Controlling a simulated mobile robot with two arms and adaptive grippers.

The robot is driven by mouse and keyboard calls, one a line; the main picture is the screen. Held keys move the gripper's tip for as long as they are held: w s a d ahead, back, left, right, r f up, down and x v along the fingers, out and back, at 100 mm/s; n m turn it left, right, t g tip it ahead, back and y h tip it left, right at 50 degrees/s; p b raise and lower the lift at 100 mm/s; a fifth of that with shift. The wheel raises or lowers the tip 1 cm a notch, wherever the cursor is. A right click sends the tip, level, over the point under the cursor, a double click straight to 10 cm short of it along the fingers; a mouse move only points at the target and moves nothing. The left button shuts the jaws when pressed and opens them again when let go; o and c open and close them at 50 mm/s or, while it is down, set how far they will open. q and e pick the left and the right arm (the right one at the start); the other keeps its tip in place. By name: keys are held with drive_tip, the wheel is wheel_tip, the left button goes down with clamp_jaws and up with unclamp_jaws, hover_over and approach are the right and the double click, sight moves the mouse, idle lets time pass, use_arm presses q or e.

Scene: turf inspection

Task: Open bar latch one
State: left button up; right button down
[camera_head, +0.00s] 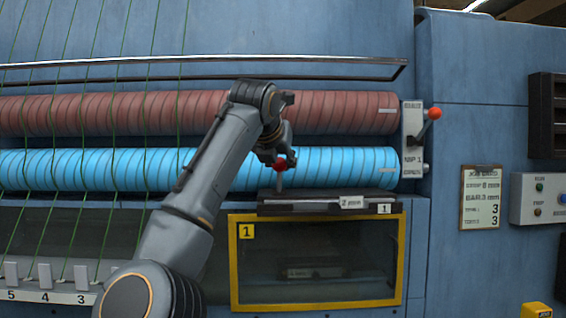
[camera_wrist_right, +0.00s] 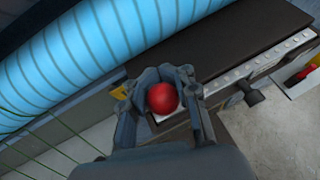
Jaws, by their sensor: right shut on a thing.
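A red ball knob (camera_head: 281,166) tops a short grey latch post (camera_head: 279,183) on the dark bar (camera_head: 315,205), whose tags read "2 mm" and "1". My right gripper (camera_head: 279,156) reaches down to the knob from above. In the right wrist view the red knob (camera_wrist_right: 162,98) sits between the fingers of my right gripper (camera_wrist_right: 166,85), which are shut on it. The dark bar (camera_wrist_right: 225,42) stretches away up and right there. The foot of the latch is hidden in the wrist view. My left gripper is not in view.
Blue (camera_head: 335,165) and dark red (camera_head: 340,115) rollers run behind the bar. A metal rail (camera_head: 330,60) crosses above. A yellow-framed window (camera_head: 318,303) marked 1 is below. An orange-red lever knob (camera_head: 434,113) stands at right. Green strands (camera_head: 115,120) hang at left.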

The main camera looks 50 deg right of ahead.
drive_tip(key=shift+w+a+r, duration=0.1)
drive_tip(key=shift+a+r, duration=0.05)
drive_tip(key=shift+r, duration=0.25)
drive_tip(key=c, duration=1.4)
unclamp_jaws()
drive_tip(key=o, duration=0.4)
drive_tip(key=shift+a, duration=0.25)
drive_tip(key=shift+c, duration=0.2)
drive_tip(key=shift+o, duration=0.2)
drive_tip(key=shift+a, duration=0.4)
drive_tip(key=shift+d, duration=0.2)
drive_tip(key=v, duration=1.2)
drive_tip(key=shift+a, duration=0.25)
